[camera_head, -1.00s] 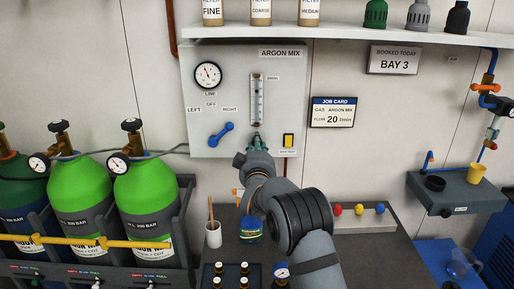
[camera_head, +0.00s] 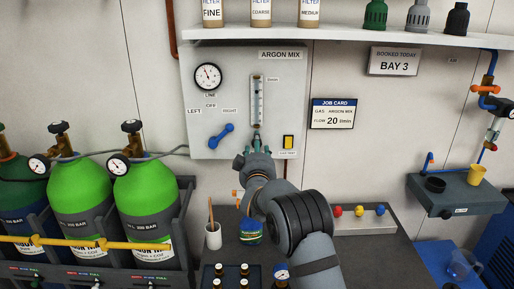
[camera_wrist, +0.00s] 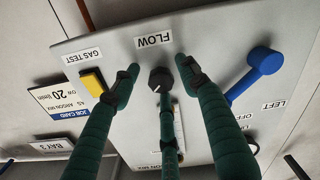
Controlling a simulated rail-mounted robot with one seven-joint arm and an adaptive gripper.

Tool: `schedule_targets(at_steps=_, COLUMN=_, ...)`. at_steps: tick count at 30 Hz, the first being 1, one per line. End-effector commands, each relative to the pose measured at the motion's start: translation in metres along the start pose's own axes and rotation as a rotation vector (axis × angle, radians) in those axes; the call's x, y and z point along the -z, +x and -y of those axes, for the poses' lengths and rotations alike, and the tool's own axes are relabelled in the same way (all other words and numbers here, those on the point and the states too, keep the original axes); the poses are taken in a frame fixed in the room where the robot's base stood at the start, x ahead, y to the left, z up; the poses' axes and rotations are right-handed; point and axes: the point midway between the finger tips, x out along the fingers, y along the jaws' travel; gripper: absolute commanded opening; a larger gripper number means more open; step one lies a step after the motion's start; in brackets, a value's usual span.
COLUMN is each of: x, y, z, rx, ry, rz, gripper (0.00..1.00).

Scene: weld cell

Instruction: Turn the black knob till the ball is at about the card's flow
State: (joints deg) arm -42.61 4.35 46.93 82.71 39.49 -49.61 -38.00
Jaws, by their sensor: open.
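The black knob (camera_wrist: 161,79) sticks out of the grey panel under the FLOW label (camera_wrist: 155,41) in the wrist view, which is upside down. My gripper (camera_wrist: 157,68) is open, with green fingers on both sides of the knob and a third finger close to it. A gap shows between the side fingers and the knob. In the head view my gripper (camera_head: 257,143) hides the knob. The flow tube (camera_head: 257,100) stands just above; its ball is too small to make out. The job card (camera_head: 332,114) reads argon mix, flow 20 l/min.
A blue lever (camera_head: 221,135) sits left of the knob, marked LEFT, OFF and RIGHT. The yellow gas test switch (camera_head: 288,142) is close at right. A dial gauge (camera_head: 208,76) is at upper left. A bench (camera_head: 350,262) with bottles lies below the panel.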

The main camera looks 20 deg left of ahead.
Motion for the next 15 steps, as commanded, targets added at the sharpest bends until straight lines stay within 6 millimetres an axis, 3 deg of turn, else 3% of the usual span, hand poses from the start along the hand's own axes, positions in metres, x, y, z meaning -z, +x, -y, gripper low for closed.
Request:
schedule_targets(at_steps=8, x=0.001, y=-0.010, z=-0.001, rx=-0.001, ry=-0.001, rz=-0.001, gripper=0.44)
schedule_targets(at_steps=15, x=0.001, y=-0.047, z=0.000, rx=0.000, ry=0.000, rz=0.000, gripper=0.44)
